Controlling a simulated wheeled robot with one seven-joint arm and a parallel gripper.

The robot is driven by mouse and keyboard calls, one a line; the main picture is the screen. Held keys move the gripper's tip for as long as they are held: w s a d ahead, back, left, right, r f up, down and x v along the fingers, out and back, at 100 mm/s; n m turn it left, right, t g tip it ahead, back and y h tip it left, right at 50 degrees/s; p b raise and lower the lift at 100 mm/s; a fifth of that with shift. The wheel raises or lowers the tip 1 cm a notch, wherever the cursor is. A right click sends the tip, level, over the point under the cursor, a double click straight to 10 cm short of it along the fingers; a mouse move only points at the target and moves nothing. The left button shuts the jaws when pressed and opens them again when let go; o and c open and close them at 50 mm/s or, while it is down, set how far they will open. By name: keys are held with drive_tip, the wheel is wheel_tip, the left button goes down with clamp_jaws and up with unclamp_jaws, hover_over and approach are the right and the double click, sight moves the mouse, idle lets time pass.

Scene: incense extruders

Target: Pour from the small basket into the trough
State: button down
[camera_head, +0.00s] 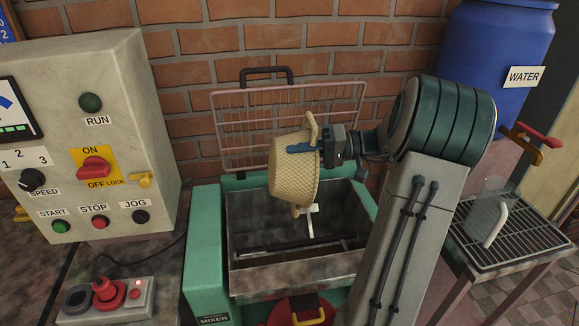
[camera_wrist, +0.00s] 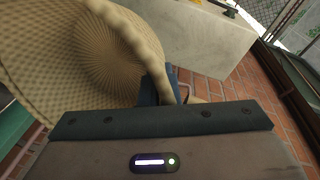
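The small basket (camera_head: 293,176) is woven and straw-coloured, with loop handles at its top and bottom in the head view. It is tipped on its side above the trough (camera_head: 290,278), its opening not facing the head camera. My gripper (camera_head: 318,149) is shut on the basket near its upper handle. In the wrist view the woven basket (camera_wrist: 110,50) fills the upper left, and a blue finger shows against its rim. The trough is the open metal bin of the green mixer, with a shaft and a pale paddle inside.
A wire guard (camera_head: 240,125) stands raised behind the trough. A control cabinet (camera_head: 95,130) is at the left, with a small red-knob box (camera_head: 105,298) below it. At the right are a blue water barrel (camera_head: 500,45) and a clear jug (camera_head: 490,205) on a grated stand.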

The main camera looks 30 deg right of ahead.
sight(279, 155)
drive_tip(key=a+h, duration=0.1)
drive_tip(key=a, duration=0.1)
drive_tip(key=w+a+g+h, duration=0.1)
drive_tip(key=a, duration=0.1)
drive_tip(key=shift+w+a+r+h, duration=0.2)
drive_tip(key=shift+a+h, duration=0.1)
drive_tip(key=shift+a, duration=0.05)
drive_tip(key=shift+w+a+f+n+g+h+p, duration=0.25)
drive_tip(key=shift+w+a+f+g+h+p, duration=0.8)
drive_tip(key=shift+a+h, duration=1.5)
drive_tip(key=shift+w+a+f+n+g+h+p, duration=0.25)
drive_tip(key=shift+w+a+f+g+h+p, duration=0.75)
drive_tip(key=shift+a+h, duration=1.55)
drive_tip(key=shift+f+g+h+b, duration=0.85)
drive_tip(key=shift+f+h+b, duration=0.5)
drive_tip(key=shift+f+h, duration=2.15)
drive_tip(key=r+p, duration=0.1)
drive_tip(key=r+y+p, duration=0.1)
drive_tip(key=r+p, duration=0.1)
drive_tip(key=r, duration=0.1)
drive_tip(key=shift+s+a+p, duration=0.1)
drive_tip(key=shift+a+p, duration=0.25)
drive_tip(key=shift+a, duration=0.05)
drive_tip(key=shift+f, duration=0.1)
